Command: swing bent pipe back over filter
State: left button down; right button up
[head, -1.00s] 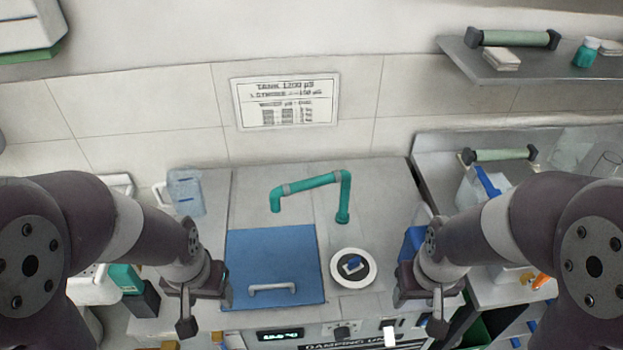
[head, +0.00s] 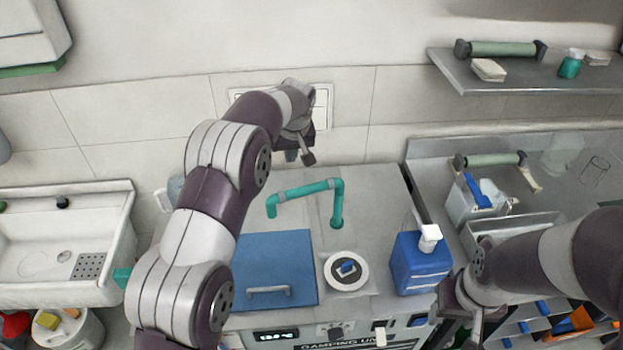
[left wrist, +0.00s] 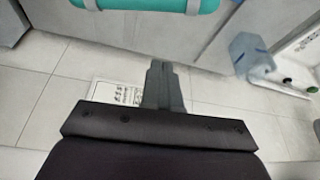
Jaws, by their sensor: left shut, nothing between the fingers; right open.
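The green bent pipe (head: 308,189) rises from the grey worktop and reaches left, its free end hanging near the back edge of a blue lid. It also shows at the top of the left wrist view (left wrist: 150,5). A white-rimmed round fitting (head: 333,284) with a dark centre and blue piece, seemingly the filter, sits in front of the pipe's base; the pipe's end is not over it. My left gripper (head: 306,157) is shut and empty, above and behind the pipe; its fingers show in the left wrist view (left wrist: 165,85). My right gripper (head: 461,318) is open at the front right.
The blue lid (head: 275,262) with a grey handle lies left of the round fitting. A blue bottle with a white top (head: 421,265) stands to its right. A sink (head: 60,240) is at the left. A shelf (head: 520,75) hangs at upper right. The wall sign is partly hidden.

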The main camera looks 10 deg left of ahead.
pick_arm(q)
jog(key=shift+a+r+n, duration=0.15)
jog(key=shift+r+n, duration=0.5)
jog(key=shift+n, duration=0.15)
notch_tip(320, 180, down, 10)
jog(key=p, duration=0.3)
jog(key=shift+s, duration=0.2)
jog(key=shift+f, duration=0.15)
